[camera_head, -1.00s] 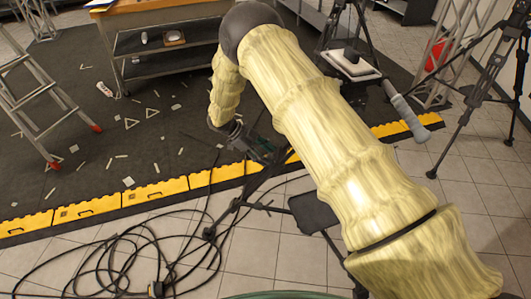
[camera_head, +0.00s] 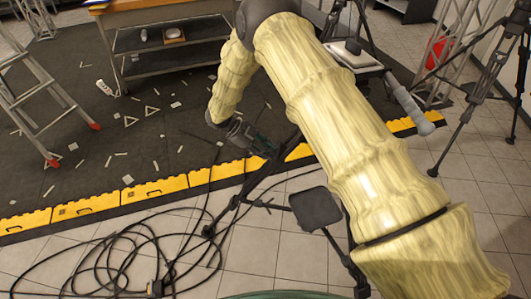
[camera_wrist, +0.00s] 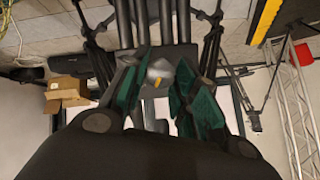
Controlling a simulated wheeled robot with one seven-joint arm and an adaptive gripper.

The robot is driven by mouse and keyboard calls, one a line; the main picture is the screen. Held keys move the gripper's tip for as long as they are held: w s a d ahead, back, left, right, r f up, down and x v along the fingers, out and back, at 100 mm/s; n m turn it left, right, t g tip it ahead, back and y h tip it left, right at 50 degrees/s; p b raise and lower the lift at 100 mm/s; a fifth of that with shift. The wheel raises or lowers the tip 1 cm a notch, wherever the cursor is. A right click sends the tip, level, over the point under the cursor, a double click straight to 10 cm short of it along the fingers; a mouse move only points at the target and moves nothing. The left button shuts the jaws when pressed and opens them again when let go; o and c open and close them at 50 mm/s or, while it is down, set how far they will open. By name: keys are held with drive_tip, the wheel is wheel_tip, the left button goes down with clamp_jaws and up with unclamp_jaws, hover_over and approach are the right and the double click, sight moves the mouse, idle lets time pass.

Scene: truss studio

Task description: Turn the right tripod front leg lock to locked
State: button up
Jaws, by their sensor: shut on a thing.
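A black tripod (camera_head: 240,202) with spread legs stands on the tiles just in front of the yellow-edged mat. My gripper (camera_head: 264,146) is at an upper part of one leg, and my arm hides much of the tripod. In the wrist view, my gripper (camera_wrist: 164,92) has its green-padded fingers on either side of a small grey leg lock (camera_wrist: 160,72) with a yellow mark. The fingers are shut on this lock. Dark tripod tubes (camera_wrist: 145,22) run behind it. I cannot read the lock's setting.
Black cables (camera_head: 130,255) lie looped on the tiles at front left. A ladder (camera_head: 35,95) and a shelved cart (camera_head: 170,65) stand at the back. Another tripod (camera_head: 485,90) stands at right.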

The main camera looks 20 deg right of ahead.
drive_tip(key=shift+f+m+t+h+b, duration=0.15)
drive_tip(key=shift+m+t+h+b, duration=0.15)
drive_tip(key=shift+m+b, duration=0.7)
drive_tip(key=shift+m, duration=0.4)
drive_tip(key=o, duration=1)
drive_tip(key=shift+a, duration=0.1)
drive_tip(key=v, duration=1.2)
drive_tip(key=shift+s, duration=0.1)
